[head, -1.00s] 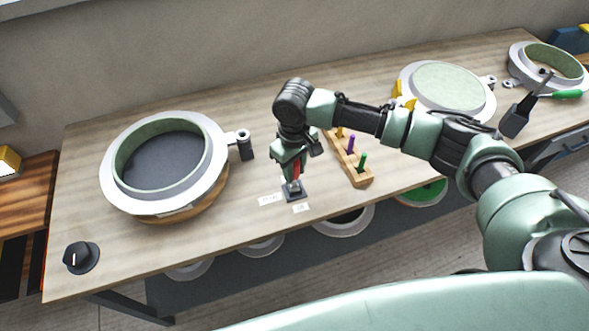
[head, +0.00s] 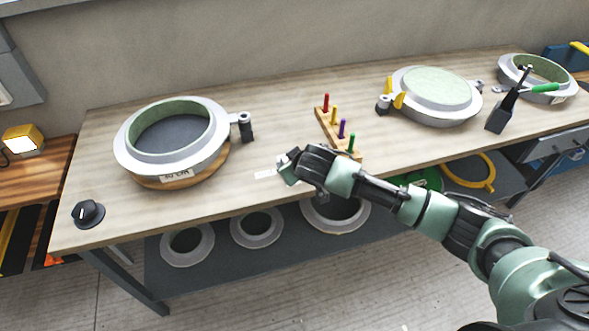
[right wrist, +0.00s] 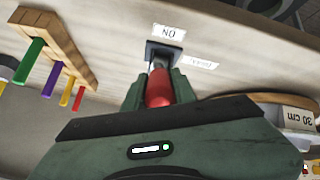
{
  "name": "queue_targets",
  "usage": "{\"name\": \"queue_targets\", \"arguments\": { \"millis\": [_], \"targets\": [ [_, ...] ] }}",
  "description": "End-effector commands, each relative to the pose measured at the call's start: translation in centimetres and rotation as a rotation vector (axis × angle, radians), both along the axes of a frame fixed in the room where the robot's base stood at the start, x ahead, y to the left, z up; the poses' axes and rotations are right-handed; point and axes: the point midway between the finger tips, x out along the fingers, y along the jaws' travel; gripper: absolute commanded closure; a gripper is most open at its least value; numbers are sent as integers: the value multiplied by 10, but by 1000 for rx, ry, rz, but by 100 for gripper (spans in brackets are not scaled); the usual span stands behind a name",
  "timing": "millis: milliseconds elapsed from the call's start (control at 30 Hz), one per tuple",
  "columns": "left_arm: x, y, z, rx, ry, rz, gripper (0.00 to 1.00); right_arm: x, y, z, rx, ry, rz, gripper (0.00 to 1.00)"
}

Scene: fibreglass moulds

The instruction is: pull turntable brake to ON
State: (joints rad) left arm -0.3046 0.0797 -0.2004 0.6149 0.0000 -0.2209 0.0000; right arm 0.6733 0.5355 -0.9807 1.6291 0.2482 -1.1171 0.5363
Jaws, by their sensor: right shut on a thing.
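The brake lever has a red handle (right wrist: 158,90) and a dark base plate (right wrist: 163,50), seen in the right wrist view. My right gripper (right wrist: 158,78) is shut around the red handle, one finger on each side. The ON label (right wrist: 168,33) lies beside the plate and reads upside down there; a second label (right wrist: 200,62) lies to its right. The wooden turntable (head: 202,172) sits under the left ring mould (head: 125,150). My left gripper is not in view.
A wooden rack (head: 327,127) with coloured pegs stands just behind my right wrist. A round mould (head: 440,115) with yellow clamps and another ring mould (head: 512,82) are farther right. A black knob (head: 88,213) is at the bench's left end.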

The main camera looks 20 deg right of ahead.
Motion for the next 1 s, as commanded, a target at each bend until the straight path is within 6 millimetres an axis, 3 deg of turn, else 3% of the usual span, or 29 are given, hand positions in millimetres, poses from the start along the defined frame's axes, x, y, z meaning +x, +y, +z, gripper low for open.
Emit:
{"name": "queue_targets", "arguments": {
  "millis": [233, 967, 1000],
  "targets": [
    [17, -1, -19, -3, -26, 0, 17, -9, 0, -13, 5, -134, 0, 100],
    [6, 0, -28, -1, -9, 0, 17, -12, -1, -16, 5, -211, -2, 100],
    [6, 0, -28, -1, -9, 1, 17, -12, -1, -16, 5, -211, -2, 63]
  ]
}}
